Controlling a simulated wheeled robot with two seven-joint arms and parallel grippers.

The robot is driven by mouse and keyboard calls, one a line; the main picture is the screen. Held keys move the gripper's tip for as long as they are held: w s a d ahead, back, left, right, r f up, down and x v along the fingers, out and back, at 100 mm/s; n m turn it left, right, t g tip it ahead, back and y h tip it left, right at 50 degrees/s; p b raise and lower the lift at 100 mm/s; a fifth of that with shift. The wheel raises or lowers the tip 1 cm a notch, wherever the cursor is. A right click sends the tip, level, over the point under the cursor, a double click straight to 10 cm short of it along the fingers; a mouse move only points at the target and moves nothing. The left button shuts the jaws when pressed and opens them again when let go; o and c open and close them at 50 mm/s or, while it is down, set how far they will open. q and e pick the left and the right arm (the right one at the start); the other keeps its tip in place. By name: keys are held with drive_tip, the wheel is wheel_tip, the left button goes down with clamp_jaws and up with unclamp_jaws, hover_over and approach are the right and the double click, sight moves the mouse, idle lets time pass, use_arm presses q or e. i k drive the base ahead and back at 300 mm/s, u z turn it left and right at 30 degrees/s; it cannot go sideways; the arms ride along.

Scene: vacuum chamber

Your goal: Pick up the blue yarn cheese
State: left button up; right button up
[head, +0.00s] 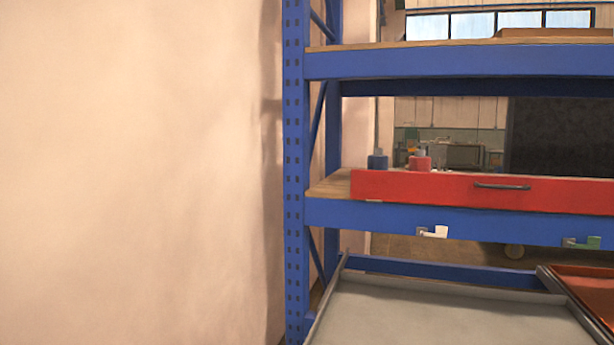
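A small blue spool-like object (377,161), which looks like the blue yarn cheese, stands upright on the left part of the middle shelf, behind a red drawer front that hides its lower edge. A similar red spool-like object (420,161) with a grey top stands just to its right. Both are small in the head view, so their details are unclear. Neither of my grippers shows in the head view.
The blue-framed rack has a left post (295,170) beside a plain wall (130,170). The red drawer front (450,188) has a dark handle. A grey tray (440,320) and a red-brown tray (590,290) are below. An upper shelf beam (450,64) spans above.

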sight(377, 161)
drive_tip(key=u, duration=0.8)
drive_tip(key=i, duration=1.35)
drive_tip(key=z, duration=0.45)
